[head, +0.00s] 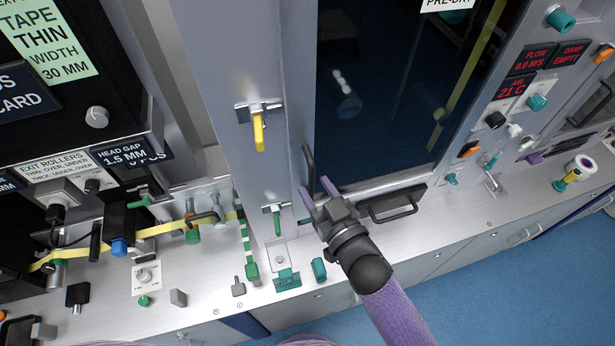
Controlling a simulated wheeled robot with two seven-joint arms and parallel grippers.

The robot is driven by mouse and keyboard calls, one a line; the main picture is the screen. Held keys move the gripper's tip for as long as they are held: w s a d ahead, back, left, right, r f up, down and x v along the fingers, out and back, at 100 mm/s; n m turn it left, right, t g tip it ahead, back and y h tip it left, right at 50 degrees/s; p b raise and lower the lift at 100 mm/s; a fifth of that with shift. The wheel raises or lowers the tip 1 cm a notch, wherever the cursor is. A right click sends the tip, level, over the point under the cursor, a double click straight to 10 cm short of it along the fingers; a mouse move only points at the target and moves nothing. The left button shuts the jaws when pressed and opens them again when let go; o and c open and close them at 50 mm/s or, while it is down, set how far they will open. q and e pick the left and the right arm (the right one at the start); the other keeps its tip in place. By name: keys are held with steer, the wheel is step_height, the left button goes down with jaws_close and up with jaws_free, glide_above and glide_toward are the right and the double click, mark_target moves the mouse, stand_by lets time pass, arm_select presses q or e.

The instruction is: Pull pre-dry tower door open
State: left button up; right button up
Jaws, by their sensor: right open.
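The pre-dry tower door (385,90) is a dark glass panel in a grey frame, under a white PRE-DRY label (447,4) cut off by the top edge. It looks closed against the tower. A black upright bar handle (308,160) stands at the door's lower left edge. My right gripper (317,190) is open, with its purple-tipped fingers pointing up at the handle's lower end. That end shows between the fingertips; I cannot tell whether they touch it. My left gripper is not in view.
A black drawer-like handle (391,204) sits just right of my right gripper, below the door. A yellow lever (259,132) and green-handled fittings (277,222) are to the left. Teal knobs (319,269) stand on the counter. Blue floor (540,270) is clear at the lower right.

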steer(key=shift+x, duration=1.1)
steer(key=shift+w, duration=0.1)
jaws_close()
stand_by(0.5)
